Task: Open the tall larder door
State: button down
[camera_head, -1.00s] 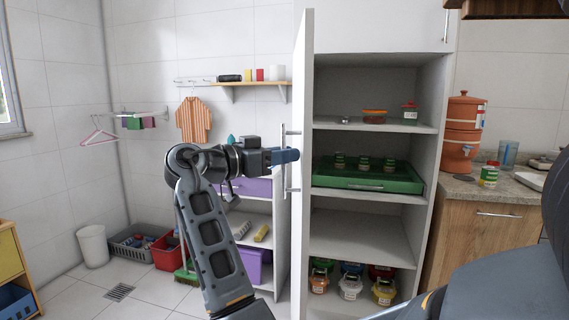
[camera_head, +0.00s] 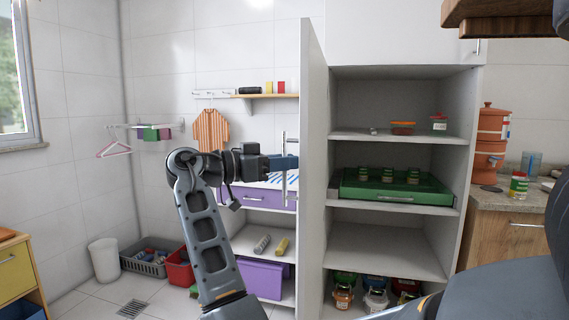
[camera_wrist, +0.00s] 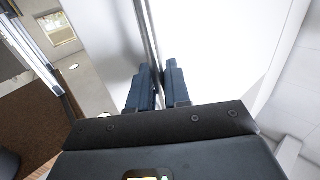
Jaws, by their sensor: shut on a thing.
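The tall white larder door (camera_head: 313,130) stands swung open, seen nearly edge-on at the left side of the larder (camera_head: 395,57). Its long vertical metal handle (camera_head: 284,180) is on the door's left face. My gripper (camera_head: 294,162) is at the handle, about mid-height. In the wrist view, my gripper's two blue fingers (camera_wrist: 157,88) are shut on the handle bar (camera_wrist: 147,30), with the white door face (camera_wrist: 205,50) beyond. The exact contact on the bar is partly hidden by the fingers.
The open larder holds a green tray (camera_head: 400,193) with jars, food containers (camera_head: 402,128) above and several lidded jars (camera_head: 375,299) below. A counter with an orange dispenser (camera_head: 490,143) stands at right. Purple bins (camera_head: 262,277), a red basket (camera_head: 180,270) and a white bin (camera_head: 104,259) are at left.

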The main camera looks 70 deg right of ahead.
jog(key=c, duration=1.3)
grip_release()
jog(key=shift+c, duration=0.2)
jog(key=v, duration=0.7)
jog(key=shift+w+a+b, duration=0.3)
